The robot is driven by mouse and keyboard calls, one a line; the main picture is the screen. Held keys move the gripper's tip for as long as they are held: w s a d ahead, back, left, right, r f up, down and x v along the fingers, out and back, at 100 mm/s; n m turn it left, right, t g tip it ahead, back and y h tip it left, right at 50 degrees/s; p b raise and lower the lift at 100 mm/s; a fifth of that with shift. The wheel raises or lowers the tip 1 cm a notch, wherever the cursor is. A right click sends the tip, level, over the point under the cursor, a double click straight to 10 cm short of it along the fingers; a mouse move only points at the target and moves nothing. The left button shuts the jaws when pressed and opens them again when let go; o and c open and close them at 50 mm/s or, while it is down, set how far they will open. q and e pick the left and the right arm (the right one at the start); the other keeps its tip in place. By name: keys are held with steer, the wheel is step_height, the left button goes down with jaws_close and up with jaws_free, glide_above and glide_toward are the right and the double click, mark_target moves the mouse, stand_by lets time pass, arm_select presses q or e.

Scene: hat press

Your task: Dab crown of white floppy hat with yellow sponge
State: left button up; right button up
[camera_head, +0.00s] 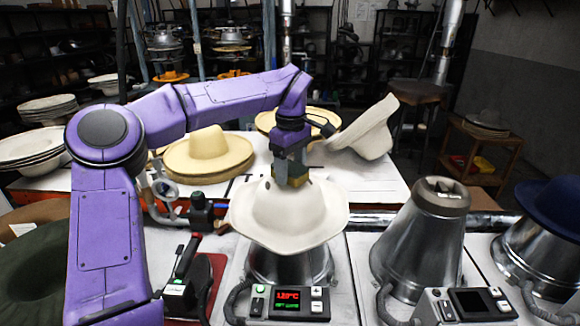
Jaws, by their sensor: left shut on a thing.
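The white floppy hat (285,222) sits crown up, brim flared out, on a metal press form (292,264) in the middle of the camera_head view. My left gripper (293,174) points straight down over the crown and is shut on the yellow sponge (299,182). Only a small part of the sponge shows between and below the fingers. The sponge is at the top of the crown and appears to touch it. The gripper hides part of the crown top. My right gripper is not in view.
A control box with a red display (287,301) stands in front of the form. A bare metal cone (424,232) and a dark blue hat (552,205) are to the right. Tan hats (207,155) and a tilted white hat (366,130) lie on the table behind.

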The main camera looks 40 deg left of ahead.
arm_select(q)
steer(key=shift+f, duration=0.35)
steer(key=shift+s+f+p, duration=0.1)
steer(key=shift+s+p, duration=0.05)
steer(key=shift+p, duration=0.15)
stand_by(1.9)
step_height(320, 180, up, 2)
steer(key=p, duration=0.2)
steer(key=shift+p, duration=0.35)
step_height(320, 180, up, 5)
steer(key=p, duration=0.6)
steer(key=shift+f+b, duration=0.6)
steer(key=shift+f, duration=0.35)
steer(key=shift+f+b, duration=0.5)
steer(key=shift+f, duration=1.5)
